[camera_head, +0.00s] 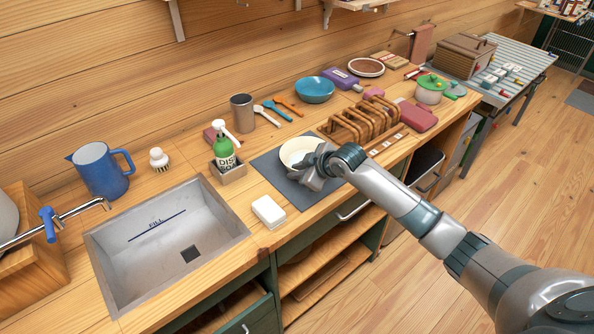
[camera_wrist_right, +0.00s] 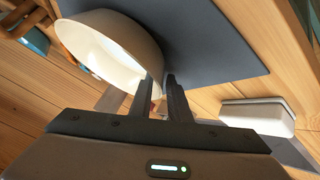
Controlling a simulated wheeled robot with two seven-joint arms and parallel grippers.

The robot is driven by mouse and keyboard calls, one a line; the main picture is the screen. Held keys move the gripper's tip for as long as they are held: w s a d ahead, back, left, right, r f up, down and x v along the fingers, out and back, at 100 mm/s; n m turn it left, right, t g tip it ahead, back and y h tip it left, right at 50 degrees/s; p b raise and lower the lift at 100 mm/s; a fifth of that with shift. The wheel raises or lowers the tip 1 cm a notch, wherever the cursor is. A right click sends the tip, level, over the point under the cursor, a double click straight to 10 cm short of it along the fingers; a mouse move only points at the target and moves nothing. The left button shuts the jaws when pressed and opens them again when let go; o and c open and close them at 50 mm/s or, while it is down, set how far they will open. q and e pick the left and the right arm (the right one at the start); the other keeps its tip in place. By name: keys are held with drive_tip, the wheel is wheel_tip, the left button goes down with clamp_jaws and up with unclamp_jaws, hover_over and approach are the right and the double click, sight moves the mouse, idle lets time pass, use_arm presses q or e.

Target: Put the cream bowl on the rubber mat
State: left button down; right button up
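The cream bowl (camera_head: 297,150) is upright over the dark grey rubber mat (camera_head: 269,168) in the head view. I cannot tell whether its base touches the mat. My right gripper (camera_head: 316,172) is at the bowl's near right side and hides part of it. In the right wrist view, the two fingers (camera_wrist_right: 162,84) are close together at the wall of the bowl (camera_wrist_right: 124,40), with the wall appearing pinched between their tips. The mat (camera_wrist_right: 215,40) shows beside and behind the bowl there. My left gripper is not in view.
A wooden rack (camera_head: 357,125) stands right of the mat. A soap bottle (camera_head: 224,152) in a caddy is at its left, a white block (camera_head: 268,211) at its near left corner. The sink (camera_head: 165,245) is further left. The near part of the mat is bare.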

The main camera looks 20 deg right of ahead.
drive_tip(key=shift+r, duration=0.2)
drive_tip(key=shift+s+d+r, duration=0.15)
drive_tip(key=shift+s+r, duration=0.1)
drive_tip(key=shift+s, duration=0.1)
drive_tip(key=b+v, duration=0.2)
drive_tip(key=v, duration=0.9)
drive_tip(key=shift+b, duration=0.35)
drive_tip(key=shift+f, duration=0.1)
